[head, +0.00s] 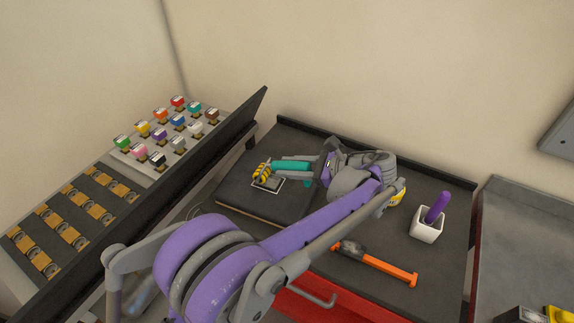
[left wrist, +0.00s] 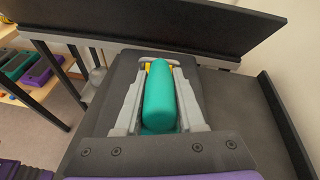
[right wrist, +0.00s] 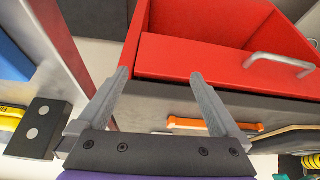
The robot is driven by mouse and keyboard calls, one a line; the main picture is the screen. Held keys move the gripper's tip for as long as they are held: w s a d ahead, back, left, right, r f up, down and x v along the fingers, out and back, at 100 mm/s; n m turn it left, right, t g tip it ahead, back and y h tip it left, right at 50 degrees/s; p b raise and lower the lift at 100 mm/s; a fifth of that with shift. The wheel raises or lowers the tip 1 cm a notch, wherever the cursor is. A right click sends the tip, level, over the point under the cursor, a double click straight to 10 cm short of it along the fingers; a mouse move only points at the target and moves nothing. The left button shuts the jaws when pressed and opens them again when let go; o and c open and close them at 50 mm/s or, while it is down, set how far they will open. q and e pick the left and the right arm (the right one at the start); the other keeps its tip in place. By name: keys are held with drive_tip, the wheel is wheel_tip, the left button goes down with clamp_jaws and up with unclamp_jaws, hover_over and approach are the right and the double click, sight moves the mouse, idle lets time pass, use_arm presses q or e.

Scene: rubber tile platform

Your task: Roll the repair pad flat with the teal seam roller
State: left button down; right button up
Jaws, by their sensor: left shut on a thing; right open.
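My left gripper (head: 286,168) is shut on the teal handle of the seam roller (head: 292,165). The handle lies between its two fingers in the left wrist view (left wrist: 160,102). The roller's yellow-and-black striped head (head: 262,172) points left, at the upper left part of the repair pad. I cannot tell whether it touches the pad. The pad (head: 270,184) is a small dark patch with a pale outline on the dark rubber tile (head: 240,199); the roller partly hides it. My right gripper (right wrist: 162,88) is open and empty, seen in the right wrist view near a red drawer.
A hammer with an orange handle (head: 389,269) lies on the bench right of the tile. A white cup (head: 428,231) with a purple-handled tool stands farther right. A slanted rack (head: 160,183) with several colored items stands at left. The red drawer (right wrist: 210,60) stands open.

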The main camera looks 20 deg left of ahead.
use_arm(q)
drive_tip(key=shift+d, duration=0.45)
drive_tip(key=shift+d, duration=0.75)
drive_tip(key=shift+r, duration=0.1)
drive_tip(key=shift+d, duration=0.1)
drive_tip(key=shift+d+f, duration=0.2)
drive_tip(key=shift+d, duration=0.45)
drive_tip(key=shift+d, duration=0.1)
